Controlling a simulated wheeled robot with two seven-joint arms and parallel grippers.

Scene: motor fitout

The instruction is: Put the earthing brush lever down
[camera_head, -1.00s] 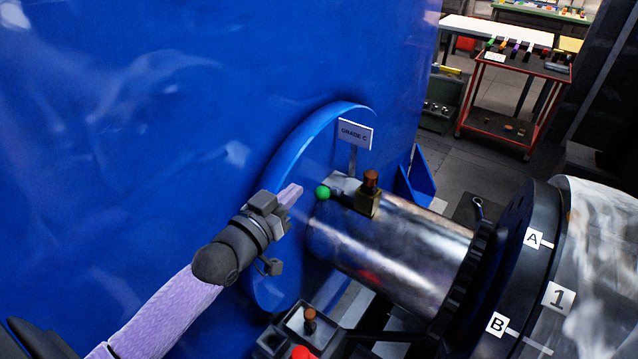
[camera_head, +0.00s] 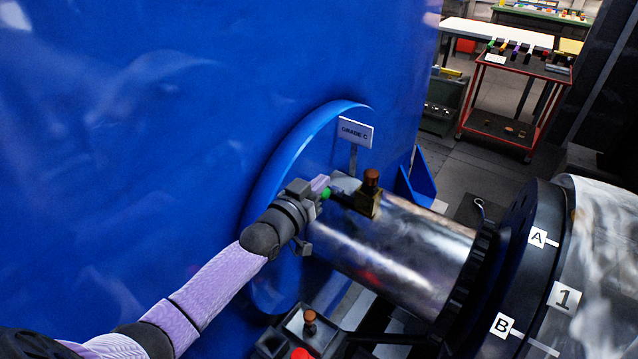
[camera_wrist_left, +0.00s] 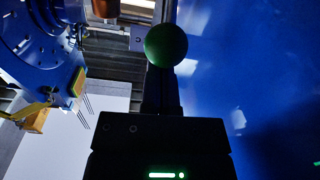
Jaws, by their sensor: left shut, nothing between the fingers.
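The earthing brush lever (camera_head: 342,199) is a short dark arm with a green ball knob (camera_head: 326,194). It runs from the knob to a brass holder (camera_head: 367,203) with a copper-coloured top, over the bare steel shaft. My left gripper (camera_head: 320,183) is shut and empty, its fingertips close beside the knob, partly covering it. In the left wrist view the green knob (camera_wrist_left: 166,46) is just beyond the shut fingers (camera_wrist_left: 163,85); I cannot tell whether they touch. The rest of the lever is hidden there. My right gripper is not in view.
A blue housing wall (camera_head: 150,120) fills the left. A "GRADE C" sign (camera_head: 356,132) stands behind the lever. A dark flange (camera_head: 520,255) marked A and B is at right. A box with a copper-topped post (camera_head: 310,318) and a red knob (camera_head: 302,353) sit below.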

